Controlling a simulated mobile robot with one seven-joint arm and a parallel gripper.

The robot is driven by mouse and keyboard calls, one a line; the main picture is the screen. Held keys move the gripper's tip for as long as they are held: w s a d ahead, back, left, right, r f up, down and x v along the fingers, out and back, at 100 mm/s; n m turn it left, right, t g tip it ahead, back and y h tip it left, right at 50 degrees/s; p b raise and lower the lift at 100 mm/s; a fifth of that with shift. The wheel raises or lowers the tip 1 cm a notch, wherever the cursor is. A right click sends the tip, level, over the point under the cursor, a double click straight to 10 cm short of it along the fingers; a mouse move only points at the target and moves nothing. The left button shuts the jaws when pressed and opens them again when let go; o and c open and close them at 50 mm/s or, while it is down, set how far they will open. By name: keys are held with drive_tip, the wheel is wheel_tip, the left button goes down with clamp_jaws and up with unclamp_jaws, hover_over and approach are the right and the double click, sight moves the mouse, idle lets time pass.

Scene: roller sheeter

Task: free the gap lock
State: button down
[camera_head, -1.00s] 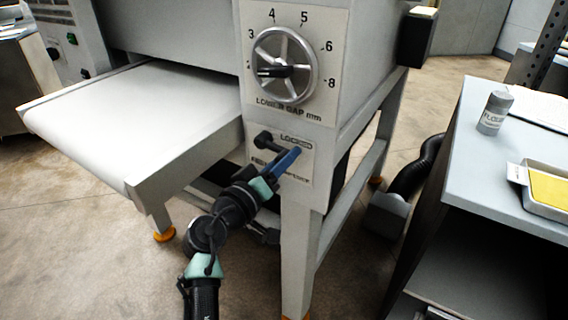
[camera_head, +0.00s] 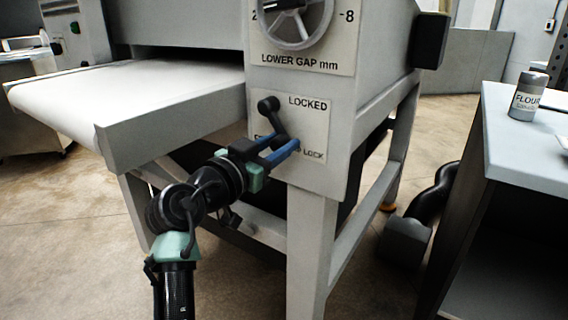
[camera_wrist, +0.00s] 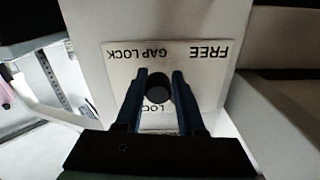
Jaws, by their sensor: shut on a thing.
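The gap lock is a black lever with a round knob (camera_head: 268,104) on a white label plate (camera_head: 316,180) on the machine's front. The knob lies level with the word LOCKED, and the lever slopes down and right from it. My gripper (camera_head: 291,143) reaches in from the lower left, its blue fingers shut on the lever's lower part. In the wrist view, my gripper (camera_wrist: 160,73) has one finger on each side of the black lever end (camera_wrist: 158,90). The plate (camera_wrist: 190,50) appears upside down there, with FREE and GAP LOCK readable. The fingers hide part of the lettering.
The lower gap dial (camera_head: 298,18) sits just above the plate. A white conveyor bed (camera_head: 130,95) juts out at left, above my arm. The machine's leg (camera_head: 305,255) stands below. A side table (camera_head: 515,150) with a flour shaker (camera_head: 528,96) is at right.

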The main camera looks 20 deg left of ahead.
drive_tip(key=shift+w+a+m+b, duration=0.1)
drive_tip(key=shift+a+m+b, duration=0.15)
drive_tip(key=shift+m+b, duration=0.75)
drive_tip(key=c, duration=0.6)
unclamp_jaws()
drive_tip(key=shift+f, duration=0.1)
drive_tip(key=shift+a+f, duration=0.1)
drive_tip(key=s+p, duration=0.1)
drive_tip(key=s, duration=0.3)
drive_tip(key=s+a+p, duration=0.1)
drive_tip(key=s, duration=0.3)
drive_tip(key=s+a, duration=0.1)
drive_tip(key=s, duration=0.3)
drive_tip(key=shift+s+a+p, duration=0.2)
drive_tip(key=shift+s+p, duration=0.2)
